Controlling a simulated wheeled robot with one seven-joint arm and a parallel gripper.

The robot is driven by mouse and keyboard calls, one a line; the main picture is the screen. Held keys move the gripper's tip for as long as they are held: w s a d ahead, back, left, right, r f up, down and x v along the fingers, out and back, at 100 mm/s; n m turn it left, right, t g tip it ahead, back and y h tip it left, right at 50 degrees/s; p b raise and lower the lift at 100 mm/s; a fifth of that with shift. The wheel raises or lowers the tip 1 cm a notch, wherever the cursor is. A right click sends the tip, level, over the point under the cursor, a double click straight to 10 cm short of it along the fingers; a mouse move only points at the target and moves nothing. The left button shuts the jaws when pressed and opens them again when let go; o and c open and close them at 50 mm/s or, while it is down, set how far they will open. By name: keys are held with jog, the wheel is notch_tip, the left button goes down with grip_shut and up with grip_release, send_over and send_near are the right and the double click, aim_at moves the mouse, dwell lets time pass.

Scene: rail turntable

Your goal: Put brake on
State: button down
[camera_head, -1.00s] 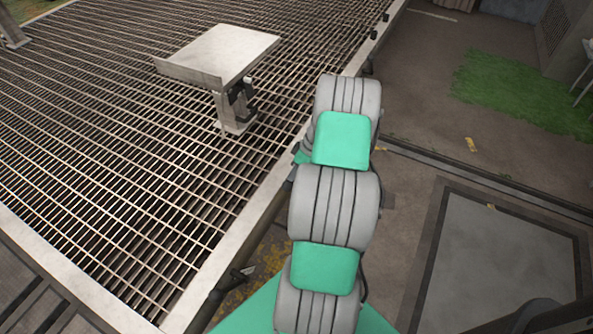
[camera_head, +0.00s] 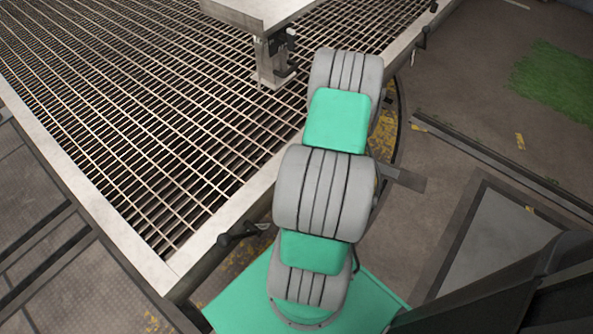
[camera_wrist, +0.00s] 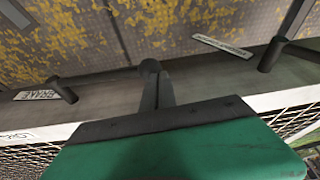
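In the wrist view a white label reading BRAKE (camera_wrist: 38,95), upside down, lies on the edge beam at the left. A dark lever (camera_wrist: 105,77) beside it runs right from a short post to a round knob near the picture's middle. My gripper (camera_wrist: 158,77) points at this knob, its dark fingers close together below it. I cannot tell whether they touch or hold the knob. In the head view my arm hides the gripper. A dark handle (camera_head: 238,236) sticks out from the turntable's near edge, left of my arm.
The grated turntable deck (camera_head: 150,120) fills the left, with a metal stand (camera_head: 270,55) on it. Another handle (camera_wrist: 272,50) and a second label (camera_wrist: 222,46) show at the right in the wrist view. Open floor lies right of my arm, with a dark rail (camera_head: 500,165).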

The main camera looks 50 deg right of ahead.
jog(key=f+b, duration=0.1)
jog(key=f, duration=0.1)
jog(key=a+f+b, duration=0.1)
jog(key=f, duration=0.1)
jog(key=shift+s+f, duration=0.1)
jog(key=shift+s, duration=0.05)
jog(key=shift+s+a+f, duration=0.1)
jog(key=shift+a+f, duration=0.15)
jog(key=s+a+r+p, duration=0.2)
jog(key=a+r+p, duration=0.1)
jog(key=r, duration=0.3)
jog(key=s+a+r+p, duration=0.1)
jog(key=a+r+p, duration=0.2)
jog(key=r+p, duration=0.1)
jog(key=shift+v, duration=0.95)
jog(key=shift+a+p, duration=0.1)
jog(key=shift+p, duration=0.2)
